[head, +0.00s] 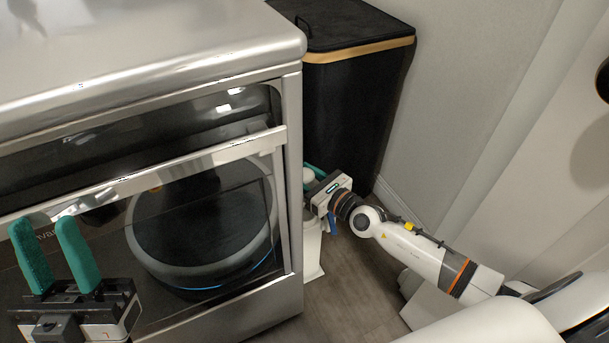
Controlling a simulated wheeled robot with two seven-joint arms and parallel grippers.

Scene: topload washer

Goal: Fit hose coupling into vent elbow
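My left gripper (47,228) is at the lower left, in front of the silver machine. Its two green fingers point up, stand apart and hold nothing. My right gripper (310,190) is low beside the machine's right side. One teal finger shows, and the rest of the fingers are partly hidden by the machine's edge. A small white rounded thing (308,175) shows at these fingers. I cannot tell if it is held, or if it is the hose coupling. I cannot make out the vent elbow for certain.
The silver front-door machine (291,180) fills the left side. A tall black hamper (350,110) with a wooden rim stands behind my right gripper. A white container-like thing (312,250) stands on the floor beside the machine. Wood floor (345,290) is clear right of it, up to the wall.

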